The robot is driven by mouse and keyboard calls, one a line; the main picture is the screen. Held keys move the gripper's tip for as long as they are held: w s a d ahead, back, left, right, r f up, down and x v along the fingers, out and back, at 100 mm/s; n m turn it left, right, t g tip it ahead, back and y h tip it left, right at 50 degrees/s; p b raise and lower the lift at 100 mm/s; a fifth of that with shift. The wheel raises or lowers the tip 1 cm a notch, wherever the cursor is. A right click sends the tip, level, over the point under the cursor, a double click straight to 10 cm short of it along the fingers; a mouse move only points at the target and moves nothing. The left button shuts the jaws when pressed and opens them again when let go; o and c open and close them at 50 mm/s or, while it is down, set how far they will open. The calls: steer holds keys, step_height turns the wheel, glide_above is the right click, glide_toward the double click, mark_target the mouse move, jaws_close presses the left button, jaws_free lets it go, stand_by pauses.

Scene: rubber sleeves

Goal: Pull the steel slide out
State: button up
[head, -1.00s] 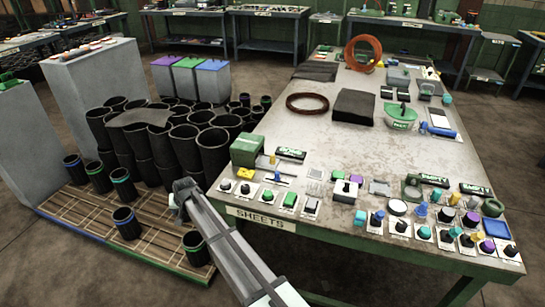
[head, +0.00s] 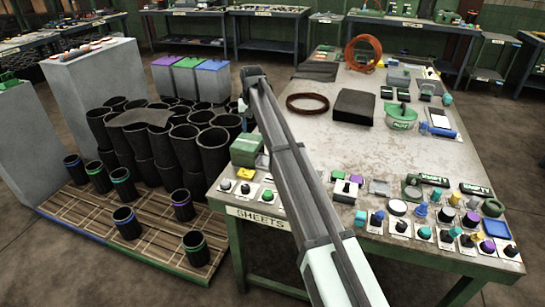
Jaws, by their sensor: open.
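My arm reaches from the bottom of the head view up across the near left part of the table. My gripper (head: 243,107) shows only in small part past the arm's far end, above the black sleeves near the table's left edge. Its jaws are open; its fingertips are too small and too covered to make out. I cannot pick out the steel slide with certainty in this view. My arm covers part of the table top and some of the small knobs and fittings along the near left edge.
A worn steel table (head: 330,130) carries a dark block (head: 354,106), a reddish ring (head: 307,103), a green bowl (head: 401,118) and many small knobs. Black sleeves (head: 190,147) crowd the left, with several loose ones on a slatted pallet (head: 150,235). The table's middle is mostly clear.

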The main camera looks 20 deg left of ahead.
mark_target(260, 157)
steer(key=w+d+g, duration=0.1)
steer(key=w+d, duration=0.1)
steer(key=d, duration=0.5)
steer(key=shift+m+h, duration=0.3)
steer(key=shift+h, duration=0.1)
step_height(260, 157, down, 14)
steer(key=shift+d+r, duration=0.15)
steer(key=shift+c, duration=0.5)
steer(key=shift+s, duration=0.1)
jaws_close()
